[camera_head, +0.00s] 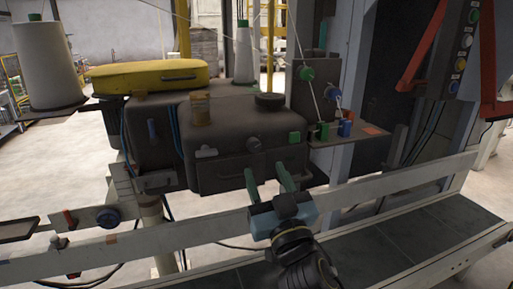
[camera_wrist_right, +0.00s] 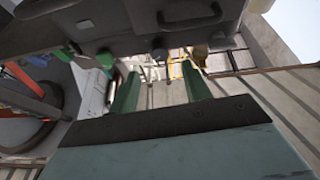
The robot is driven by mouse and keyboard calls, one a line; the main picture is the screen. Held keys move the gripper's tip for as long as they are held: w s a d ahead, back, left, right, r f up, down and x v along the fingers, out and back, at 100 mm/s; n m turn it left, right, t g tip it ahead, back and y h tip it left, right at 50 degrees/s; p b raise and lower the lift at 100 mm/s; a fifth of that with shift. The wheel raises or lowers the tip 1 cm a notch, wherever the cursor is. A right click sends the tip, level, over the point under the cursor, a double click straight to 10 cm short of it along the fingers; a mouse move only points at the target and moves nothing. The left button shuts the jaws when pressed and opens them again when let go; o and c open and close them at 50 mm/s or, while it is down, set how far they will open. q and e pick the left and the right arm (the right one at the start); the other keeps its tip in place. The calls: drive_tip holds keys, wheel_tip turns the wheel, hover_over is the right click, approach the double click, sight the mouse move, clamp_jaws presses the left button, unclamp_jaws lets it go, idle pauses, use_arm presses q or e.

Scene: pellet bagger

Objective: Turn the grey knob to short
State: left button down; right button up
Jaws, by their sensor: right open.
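A small round grey knob (camera_head: 254,143) sits on the front face of the dark sewing head (camera_head: 225,163), right of a grey lever (camera_head: 206,153). Its setting marks are too small to read. My right gripper (camera_head: 265,173) is in front of and a little below the knob, pointing at the head, its two green fingers apart with nothing between them. In the right wrist view the open fingers (camera_wrist_right: 160,82) reach toward the dark machine body (camera_wrist_right: 120,22), and a small round grey part (camera_wrist_right: 159,46) shows beyond them. My left gripper is out of view.
A pale rail (camera_head: 190,235) crosses below the head, above a dark conveyor (camera_head: 380,245). A thread cone (camera_head: 48,65) and yellow cover (camera_head: 150,76) stand at the upper left. Threads run to the green and blue tensioners (camera_head: 345,129) at right.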

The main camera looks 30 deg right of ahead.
sight(255, 148)
drive_tip(key=p+x, duration=0.1)
drive_tip(key=x, duration=0.6)
drive_tip(key=shift+p, duration=0.3)
drive_tip(key=c, duration=1)
